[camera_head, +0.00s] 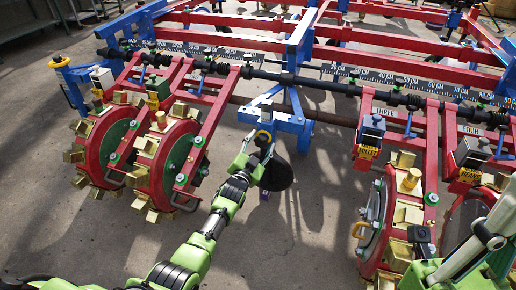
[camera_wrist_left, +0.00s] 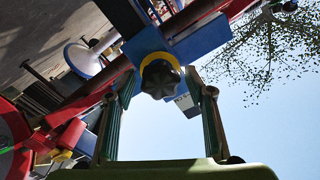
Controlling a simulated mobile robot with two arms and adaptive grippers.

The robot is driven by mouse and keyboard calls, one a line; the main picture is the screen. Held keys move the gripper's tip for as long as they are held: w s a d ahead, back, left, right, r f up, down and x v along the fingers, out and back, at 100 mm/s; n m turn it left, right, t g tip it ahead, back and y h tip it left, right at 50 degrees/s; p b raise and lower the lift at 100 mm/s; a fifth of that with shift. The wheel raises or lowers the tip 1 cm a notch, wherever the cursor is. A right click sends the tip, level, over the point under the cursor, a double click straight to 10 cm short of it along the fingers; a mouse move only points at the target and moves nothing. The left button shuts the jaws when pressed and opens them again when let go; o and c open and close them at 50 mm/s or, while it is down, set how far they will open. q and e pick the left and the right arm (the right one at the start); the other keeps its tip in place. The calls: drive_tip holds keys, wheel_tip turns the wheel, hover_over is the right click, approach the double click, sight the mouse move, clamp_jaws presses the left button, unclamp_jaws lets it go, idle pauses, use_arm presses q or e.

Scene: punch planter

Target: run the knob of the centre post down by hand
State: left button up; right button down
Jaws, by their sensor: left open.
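The centre post's knob (camera_wrist_left: 161,80) is black and lobed, with a yellow collar behind it, in the left wrist view. It sits on a blue bracket (camera_wrist_left: 145,44). My left gripper (camera_wrist_left: 162,88) is open, with one finger on each side of the knob and visible gaps between. In the head view my left gripper (camera_head: 258,146) reaches up to the blue centre post (camera_head: 281,119); the knob there is small and partly hidden by the gripper. Green and dark parts of my right arm (camera_head: 465,262) show at the lower right; its fingertips cannot be made out.
Red-framed wheel units with gold paddles stand left (camera_head: 153,165) and right (camera_head: 392,222) of my left arm. Bare floor (camera_head: 300,225) lies between the units.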

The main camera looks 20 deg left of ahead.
use_arm(q)
drive_tip(key=s, duration=1.2)
drive_tip(key=shift+a, duration=0.2)
drive_tip(key=shift+s, duration=0.1)
